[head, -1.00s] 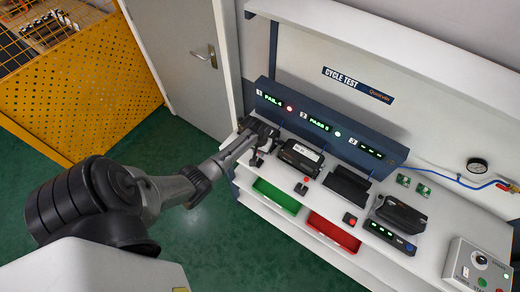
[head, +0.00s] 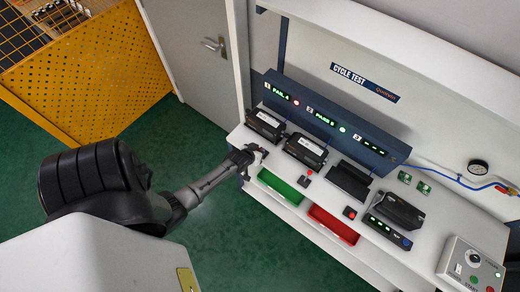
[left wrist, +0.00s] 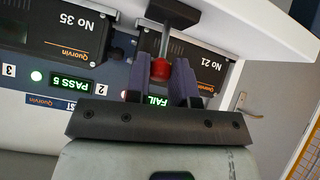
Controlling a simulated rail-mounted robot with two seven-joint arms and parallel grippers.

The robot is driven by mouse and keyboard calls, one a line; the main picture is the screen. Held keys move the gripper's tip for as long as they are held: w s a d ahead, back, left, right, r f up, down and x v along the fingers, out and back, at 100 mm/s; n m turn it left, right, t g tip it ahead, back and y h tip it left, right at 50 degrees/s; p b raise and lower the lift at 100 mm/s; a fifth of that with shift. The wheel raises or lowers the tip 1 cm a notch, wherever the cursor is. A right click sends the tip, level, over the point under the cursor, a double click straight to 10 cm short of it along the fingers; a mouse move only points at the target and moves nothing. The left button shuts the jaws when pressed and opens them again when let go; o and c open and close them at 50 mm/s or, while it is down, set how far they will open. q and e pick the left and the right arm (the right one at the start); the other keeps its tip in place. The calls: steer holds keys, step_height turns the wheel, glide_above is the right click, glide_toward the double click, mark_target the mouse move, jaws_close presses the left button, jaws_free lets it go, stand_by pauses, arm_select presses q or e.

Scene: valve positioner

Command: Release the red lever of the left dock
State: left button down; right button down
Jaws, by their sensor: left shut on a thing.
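The left dock, number 1, holds a black positioner (head: 265,124), marked No 21 in the left wrist view (left wrist: 208,68). Its display (head: 281,93) reads FAIL 4. The red lever's knob (left wrist: 160,69) shows in the left wrist view on a dark arm in front of that dock. My left gripper (left wrist: 161,84) is shut on this knob, with one finger on each side. In the head view my left gripper (head: 256,153) is at the bench's front-left corner and hides the knob. My right gripper is not in view.
The middle dock holds another positioner (head: 305,150), with its red-knobbed lever (head: 306,180) in front and PASS 5 on its display (head: 325,118). The third dock (head: 348,182) looks empty. A green bin (head: 281,187) and a red bin (head: 333,225) are below the bench's front edge.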

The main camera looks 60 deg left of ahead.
arm_select(q)
steer(key=shift+s+d+f+t+y+b, duration=0.15)
steer(key=shift+s+f+t+y+b, duration=0.15)
steer(key=shift+t+y+b, duration=0.25)
steer(key=c, duration=1)
jaws_free()
steer(key=v, duration=1.4)
steer(key=shift+s+f, duration=0.1)
